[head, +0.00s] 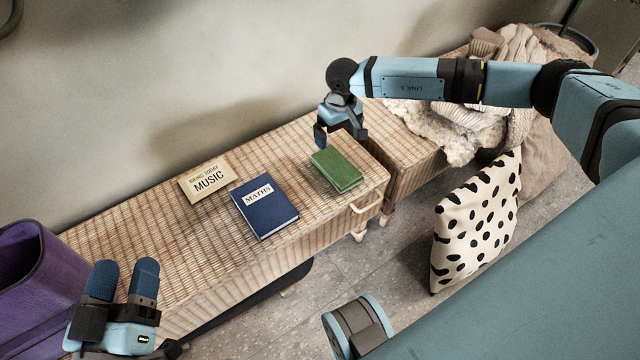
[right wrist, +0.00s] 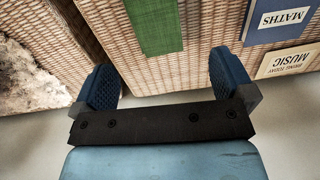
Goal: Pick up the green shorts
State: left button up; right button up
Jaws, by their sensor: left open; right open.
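The green shorts (head: 337,169) are a flat, folded green bundle lying on the wicker bench, near its right end. They also show at the top middle of the right wrist view (right wrist: 154,24). My right gripper (head: 341,135) is open and empty, just behind the shorts in the head view. In the right wrist view the two fingers (right wrist: 160,85) stand apart, with the shorts beyond the gap between them and not touched. My left gripper (head: 123,272) is open and empty at the lower left, by the bench's left front.
A blue maths book (head: 265,207) and a music card (head: 207,179) lie left of the shorts on the wicker bench (head: 150,225). A purple bin (head: 40,290) stands at far left. A spotted cushion (head: 475,222) and a fluffy blanket (head: 450,130) are at right.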

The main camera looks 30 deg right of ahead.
aim_at(337, 164)
jog(key=f+b, duration=0.1)
jog(key=f, duration=0.4)
jog(key=d+f+b, duration=0.1)
jog(key=f, duration=0.2)
jog(key=shift+w+f+b, duration=0.2)
jog(key=shift+f+b, duration=0.15)
notch_tip(337, 164, down, 4)
jog(key=shift+a+f+b, duration=0.1)
jog(key=shift+f+b, duration=0.05)
jog(key=shift+b, duration=1.05)
jog(key=shift+f, duration=0.45)
pick_arm(q)
notch_tip(337, 164, down, 6)
jog(key=m+g, duration=0.1)
jog(key=g, duration=0.1)
jog(key=shift+w+f, duration=0.2)
jog(key=shift+d, duration=0.1)
pick_arm(e)
jog(key=shift+r, duration=0.1)
jog(key=shift+c, duration=0.2)
jog(key=c, duration=0.6)
